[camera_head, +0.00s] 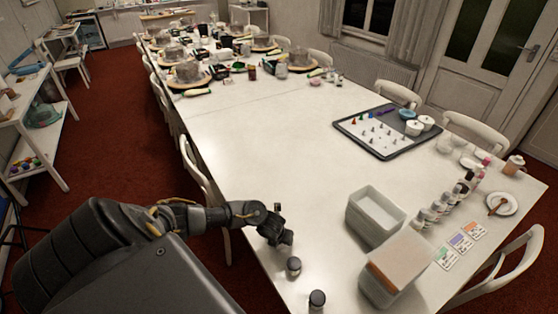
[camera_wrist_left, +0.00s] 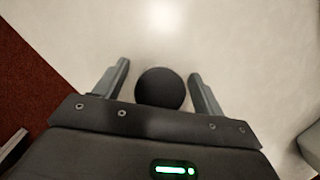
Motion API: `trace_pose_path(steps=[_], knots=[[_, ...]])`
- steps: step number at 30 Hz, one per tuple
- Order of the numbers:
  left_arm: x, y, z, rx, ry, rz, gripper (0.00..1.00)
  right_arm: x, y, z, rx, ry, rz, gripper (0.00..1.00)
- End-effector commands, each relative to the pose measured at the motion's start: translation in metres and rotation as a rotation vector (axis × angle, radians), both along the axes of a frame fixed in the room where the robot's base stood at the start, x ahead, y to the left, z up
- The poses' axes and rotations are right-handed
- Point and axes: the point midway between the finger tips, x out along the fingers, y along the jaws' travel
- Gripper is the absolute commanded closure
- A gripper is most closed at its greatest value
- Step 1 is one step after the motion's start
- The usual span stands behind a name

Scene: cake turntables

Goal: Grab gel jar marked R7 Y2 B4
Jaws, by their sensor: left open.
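My left gripper (camera_head: 281,224) is low over the near left part of the white table. In the left wrist view it is open (camera_wrist_left: 159,70), with a round black lid (camera_wrist_left: 160,89) between its fingers and visible gaps on both sides. A small dark-lidded jar (camera_head: 293,267) stands just in front of the gripper in the head view, and another dark-lidded jar (camera_head: 317,300) stands nearer the bottom edge. No R7 Y2 B4 marking is legible on any of these. I cannot tell for certain which jar the wrist view shows. My right gripper is not in view.
Two pale bins (camera_head: 374,216) (camera_head: 397,264) stand to the right. Beyond them are a row of small bottles (camera_head: 440,205), coloured cards (camera_head: 461,243) and a plate (camera_head: 502,204). A grey tray (camera_head: 349,127) lies farther back. The middle of the table (camera_head: 270,140) is clear.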

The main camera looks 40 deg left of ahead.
Motion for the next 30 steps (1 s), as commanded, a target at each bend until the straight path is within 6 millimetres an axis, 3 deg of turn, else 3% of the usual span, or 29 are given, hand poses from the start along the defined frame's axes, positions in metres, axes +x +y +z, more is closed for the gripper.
trace_pose_path(steps=[6, 18, 30], knots=[[0.0, 0.0, 0.0, 0.0, -0.001, 0.0, 0.3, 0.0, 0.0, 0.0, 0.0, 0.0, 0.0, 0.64], [0.0, 0.0, 0.0, 0.0, -0.001, 0.0, 0.8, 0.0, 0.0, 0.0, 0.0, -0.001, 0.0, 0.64], [0.001, 0.0, 0.011, -0.003, -0.002, 0.0, 0.8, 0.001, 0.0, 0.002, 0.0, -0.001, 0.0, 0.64]])
